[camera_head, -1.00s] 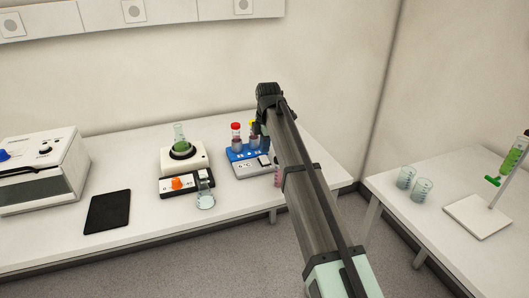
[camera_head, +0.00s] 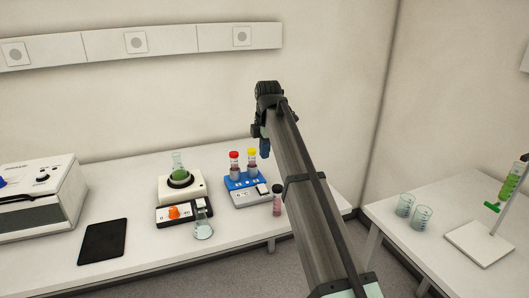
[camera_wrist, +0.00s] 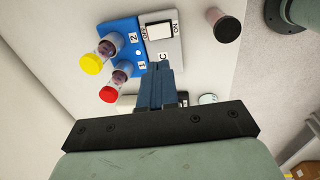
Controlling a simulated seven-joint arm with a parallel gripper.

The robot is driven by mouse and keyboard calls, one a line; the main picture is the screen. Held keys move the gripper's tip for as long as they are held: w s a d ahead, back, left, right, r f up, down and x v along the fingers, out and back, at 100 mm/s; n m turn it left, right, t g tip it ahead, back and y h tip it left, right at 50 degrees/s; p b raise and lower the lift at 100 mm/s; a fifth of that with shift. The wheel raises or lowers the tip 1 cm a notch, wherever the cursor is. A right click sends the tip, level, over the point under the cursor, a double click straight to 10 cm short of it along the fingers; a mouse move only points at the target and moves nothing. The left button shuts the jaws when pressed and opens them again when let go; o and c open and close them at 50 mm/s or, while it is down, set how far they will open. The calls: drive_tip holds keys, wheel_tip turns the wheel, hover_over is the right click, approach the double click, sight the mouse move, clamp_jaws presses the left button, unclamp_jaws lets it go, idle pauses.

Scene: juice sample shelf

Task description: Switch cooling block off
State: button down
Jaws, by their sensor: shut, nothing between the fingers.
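The cooling block (camera_head: 246,199) is a blue and light grey box on the white bench in the head view. It also shows at the top of the wrist view (camera_wrist: 118,30). Its white rocker switch (camera_head: 262,189) sits in a dark frame, between OFF and ON labels, in the wrist view (camera_wrist: 160,30). I cannot tell which side is pressed. A red-capped tube (camera_head: 235,168) and a yellow-capped tube (camera_head: 252,164) stand in the block. My gripper (camera_head: 265,150) is shut and empty, raised above the block. In the wrist view its fingers (camera_wrist: 160,70) point toward the switch.
A dark-capped tube (camera_head: 277,203) stands just right of the block. Left of it are a hot plate (camera_head: 164,197) with an orange knob, a flask (camera_head: 203,226), a black pad (camera_head: 103,242) and a white instrument (camera_head: 45,188). A second bench (camera_head: 395,238) stands right.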

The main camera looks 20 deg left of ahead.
drive_tip(key=shift+w, duration=0.1)
drive_tip(key=shift+w+a+r, duration=0.15)
drive_tip(key=shift+w+a, duration=0.2)
drive_tip(key=shift+w, duration=0.2)
approach(262, 185)
drive_tip(key=f, duration=0.6)
drive_tip(key=shift+w+a+f, duration=0.35)
drive_tip(key=shift+w, duration=0.05)
drive_tip(key=shift+f, duration=0.25)
